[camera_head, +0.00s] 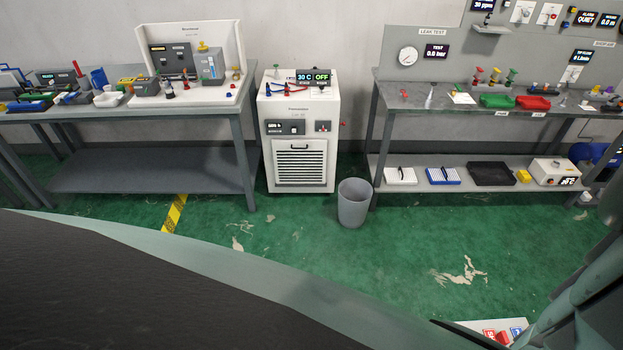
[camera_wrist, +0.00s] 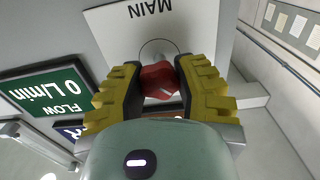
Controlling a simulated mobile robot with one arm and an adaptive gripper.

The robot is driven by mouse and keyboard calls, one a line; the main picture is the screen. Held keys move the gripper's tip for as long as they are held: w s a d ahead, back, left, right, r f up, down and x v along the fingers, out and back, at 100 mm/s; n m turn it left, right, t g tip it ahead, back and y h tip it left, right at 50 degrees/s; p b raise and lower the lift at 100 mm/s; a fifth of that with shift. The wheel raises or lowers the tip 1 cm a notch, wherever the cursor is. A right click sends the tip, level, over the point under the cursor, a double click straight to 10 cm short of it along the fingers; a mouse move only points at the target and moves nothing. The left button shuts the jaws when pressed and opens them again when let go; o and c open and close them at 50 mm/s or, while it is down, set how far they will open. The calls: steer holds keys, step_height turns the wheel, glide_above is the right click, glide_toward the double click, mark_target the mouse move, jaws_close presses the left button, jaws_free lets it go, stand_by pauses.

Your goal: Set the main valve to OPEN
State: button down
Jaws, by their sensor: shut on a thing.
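In the wrist view the main valve's red knob (camera_wrist: 158,82) sits on a white plate (camera_wrist: 205,25) with the word MAIN, seen upside down. My gripper (camera_wrist: 157,75) has its dark pads on both sides of the knob and is shut on it. A pale line runs slantwise on the knob face. My gripper hides the lower part of the plate, and I cannot read any position marks. A green display (camera_wrist: 48,98) beside the plate reads FLOW 0 L/min. My gripper does not show in the head view.
In the head view a right bench (camera_head: 480,116) holds small valves and trays under a wall panel. A white chiller (camera_head: 300,150) showing OFF stands left of it, with a grey bin (camera_head: 354,203) in front. A left bench (camera_head: 120,112) carries equipment.

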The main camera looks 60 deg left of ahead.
steer(key=shift+d+r+m, duration=0.1)
steer(key=shift+r+m, duration=0.1)
steer(key=shift+m, duration=0.3)
steer(key=shift+f+m+b, duration=0.1)
steer(key=shift+m+b, duration=0.6)
steer(key=shift+b, duration=0.1)
steer(key=m+b, duration=0.1)
steer(key=b, duration=0.1)
steer(key=m+b, duration=0.2)
steer(key=shift+s+f+m, duration=0.1)
steer(key=shift+f+m, duration=0.1)
steer(key=shift+m, duration=0.1)
steer(key=m+b, duration=0.5)
steer(key=b, duration=0.1)
steer(key=shift+d+b, duration=0.15)
steer(key=shift+b, duration=0.2)
steer(key=m+b, duration=0.4)
steer(key=m, duration=0.1)
steer(key=shift+s+b, duration=0.1)
steer(key=shift+b, duration=0.3)
steer(key=m+b, duration=0.2)
steer(key=m, duration=0.1)
steer(key=shift+m+b, duration=0.3)
steer(key=shift+b, duration=0.1)
steer(key=shift+m+b, duration=0.35)
steer(key=shift+m, duration=0.15)
